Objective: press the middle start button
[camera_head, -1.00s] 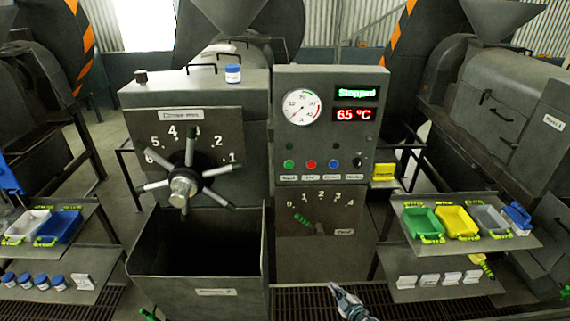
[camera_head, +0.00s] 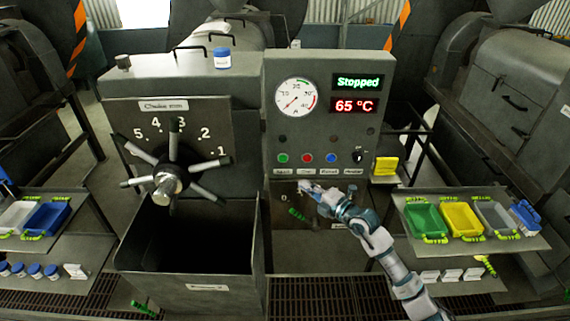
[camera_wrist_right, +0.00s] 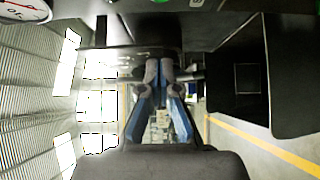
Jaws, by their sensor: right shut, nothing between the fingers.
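The green button (camera_head: 283,158) sits at the left end of a button row on the middle machine's grey control panel (camera_head: 340,68). A red button (camera_head: 307,158) and a blue button (camera_head: 331,158) are to its right. Small labels sit beneath them. My right gripper (camera_head: 306,187) is shut and empty, just below the button row in the head view, apart from the green button and to its right. In the right wrist view its fingertips (camera_wrist_right: 161,64) are together. A green spot shows at that view's top edge. My left gripper is out of view.
A black knob (camera_head: 358,156) is right of the buttons. A gauge (camera_head: 296,97) and displays reading "Stopped" and "65 °C" are above. A spoked handwheel (camera_head: 168,181) and an open bin (camera_head: 186,284) are left. A shelf (camera_head: 520,243) with coloured trays is right.

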